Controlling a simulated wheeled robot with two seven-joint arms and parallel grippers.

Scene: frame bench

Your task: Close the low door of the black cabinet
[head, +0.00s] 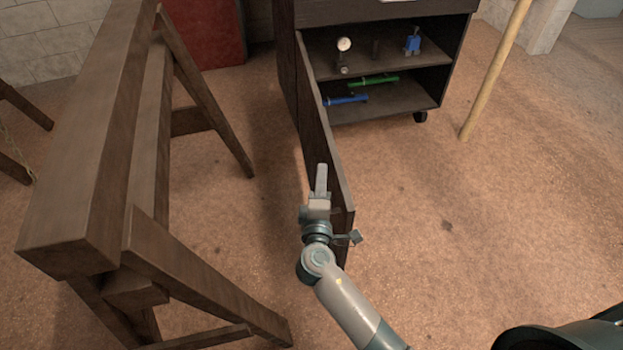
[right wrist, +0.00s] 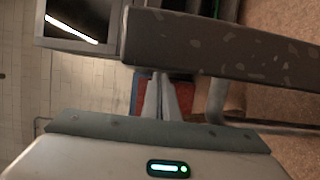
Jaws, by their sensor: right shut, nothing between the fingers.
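The black cabinet (head: 388,14) stands at the top centre of the head view. Its low door (head: 335,172) is wide open, hinged on the cabinet's left side and sticking out toward me. My right gripper (head: 321,168) is shut and empty. It overlaps the outer part of the door in the head view; I cannot tell whether it touches. In the right wrist view its closed fingers (right wrist: 161,98) point away from the camera, with a dark flecked panel close above them. My left gripper is not in view.
A wooden sawhorse (head: 75,200) stands on the left, near the door. The cabinet's shelves hold a green tool (head: 374,80), a blue tool (head: 346,99) and small items. A wooden pole (head: 495,70) stands right of the cabinet. The floor (head: 470,210) right of the door is clear.

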